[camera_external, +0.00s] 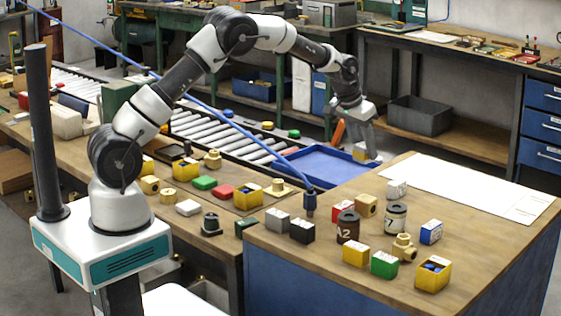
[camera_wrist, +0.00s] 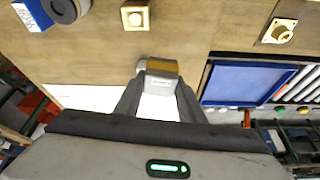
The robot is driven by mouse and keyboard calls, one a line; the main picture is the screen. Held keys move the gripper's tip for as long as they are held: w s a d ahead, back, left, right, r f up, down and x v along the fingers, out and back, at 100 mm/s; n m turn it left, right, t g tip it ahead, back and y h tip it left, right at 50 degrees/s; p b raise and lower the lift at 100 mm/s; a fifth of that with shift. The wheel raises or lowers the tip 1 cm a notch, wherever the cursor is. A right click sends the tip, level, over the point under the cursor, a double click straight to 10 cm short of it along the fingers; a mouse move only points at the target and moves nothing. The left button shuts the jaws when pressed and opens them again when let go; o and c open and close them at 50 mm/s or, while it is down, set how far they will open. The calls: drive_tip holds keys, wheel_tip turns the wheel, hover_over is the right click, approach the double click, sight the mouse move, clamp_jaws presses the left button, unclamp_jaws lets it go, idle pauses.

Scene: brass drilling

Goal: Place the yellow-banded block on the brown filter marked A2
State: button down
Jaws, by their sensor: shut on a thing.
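My gripper (camera_external: 364,146) hangs at the far side of the workbench, near the blue tray. It is shut on the yellow-banded block (camera_external: 361,154), which is pale with a yellow band. In the wrist view the block (camera_wrist: 162,68) sits between the fingertips of my gripper (camera_wrist: 160,84), with its band on the far side. The brown filter marked A2 (camera_external: 347,229) stands upright on the front bench, closer to the camera than my gripper and well apart from it. Its top looks clear. I cannot pick it out surely in the wrist view.
A blue tray (camera_external: 318,168) lies beyond the bench's left edge. The white sheet (camera_external: 465,187) is bare.

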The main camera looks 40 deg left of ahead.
drive_tip(key=s+d+r+m, duration=0.2)
drive_tip(key=s+d+r, duration=0.2)
drive_tip(key=s+d, duration=0.5)
drive_tip(key=h, duration=0.1)
hover_over(356, 214)
drive_tip(key=s, duration=0.1)
drive_tip(key=shift+m, duration=0.4)
drive_tip(key=f, duration=0.9)
drive_tip(key=shift+s+a, duration=0.25)
drive_tip(key=shift+a, duration=0.15)
drive_tip(key=shift+f, duration=0.1)
drive_tip(key=c, duration=1.6)
unclamp_jaws()
drive_tip(key=shift+f, duration=0.15)
drive_tip(key=o, duration=0.4)
drive_tip(key=shift+s, duration=0.1)
drive_tip(key=shift+o, duration=0.2)
drive_tip(key=shift+r, duration=0.2)
